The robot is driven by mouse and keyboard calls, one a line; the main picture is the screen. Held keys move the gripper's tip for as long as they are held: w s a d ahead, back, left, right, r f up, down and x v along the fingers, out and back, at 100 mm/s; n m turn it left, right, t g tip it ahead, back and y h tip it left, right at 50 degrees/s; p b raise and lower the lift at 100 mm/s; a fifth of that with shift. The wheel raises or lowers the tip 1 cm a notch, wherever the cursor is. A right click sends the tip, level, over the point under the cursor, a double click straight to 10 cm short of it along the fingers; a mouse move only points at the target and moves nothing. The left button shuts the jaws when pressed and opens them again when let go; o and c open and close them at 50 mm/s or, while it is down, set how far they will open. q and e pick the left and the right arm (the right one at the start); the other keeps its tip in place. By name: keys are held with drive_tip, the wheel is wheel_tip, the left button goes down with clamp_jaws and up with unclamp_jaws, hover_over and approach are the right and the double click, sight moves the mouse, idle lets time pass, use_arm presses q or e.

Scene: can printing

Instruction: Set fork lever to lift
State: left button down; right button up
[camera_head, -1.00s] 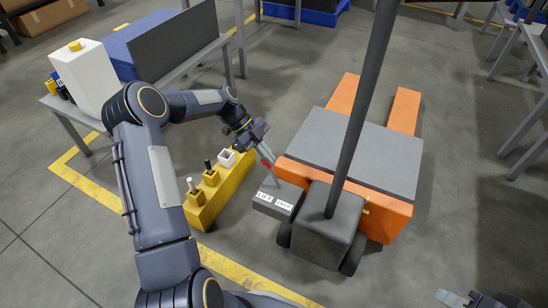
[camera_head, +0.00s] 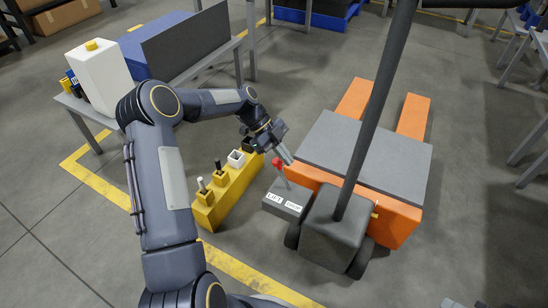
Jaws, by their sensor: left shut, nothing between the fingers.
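The fork lever (camera_head: 277,162) has a red knob on a thin grey rod. It rises from a dark box (camera_head: 270,207) on the near left of the pallet truck (camera_head: 400,220). The box has a white LIFT label (camera_head: 275,197) on the left and a DROP label (camera_head: 293,206) on the right. The rod leans up and left. My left gripper (camera_head: 289,159) is shut and empty, its fingertips just right of the red knob; I cannot tell if they touch. Only a sliver of my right gripper (camera_head: 462,304) shows at the bottom edge.
A yellow block (camera_head: 228,190) with several small holders stands left of the lever box. The truck's dark handle post (camera_head: 372,125) rises right of the lever. A table (camera_head: 190,72) with a white container (camera_head: 98,73) is at upper left.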

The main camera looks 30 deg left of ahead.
use_arm(q)
drive_tip(key=p+v, duration=0.3)
drive_tip(key=v, duration=0.6)
drive_tip(key=shift+a+r, duration=0.2)
drive_tip(key=shift+a, duration=0.2)
drive_tip(key=shift+d+r, duration=0.1)
drive_tip(key=s+d+r+n+t+y, duration=0.2)
drive_tip(key=s+d+r+n+y, duration=0.3)
drive_tip(key=s+r+n, duration=0.6)
drive_tip(key=s+d+n+t, duration=0.25)
drive_tip(key=s+n, duration=0.25)
drive_tip(key=s, duration=0.5)
drive_tip(key=s+d+n+t, duration=0.25)
drive_tip(key=s+n, duration=0.35)
drive_tip(key=s, duration=0.4)
wheel_tip(320, 180, up, 28)
drive_tip(key=p, duration=2.9)
drive_tip(key=shift+d+r, duration=0.2)
drive_tip(key=shift+r, duration=0.05)
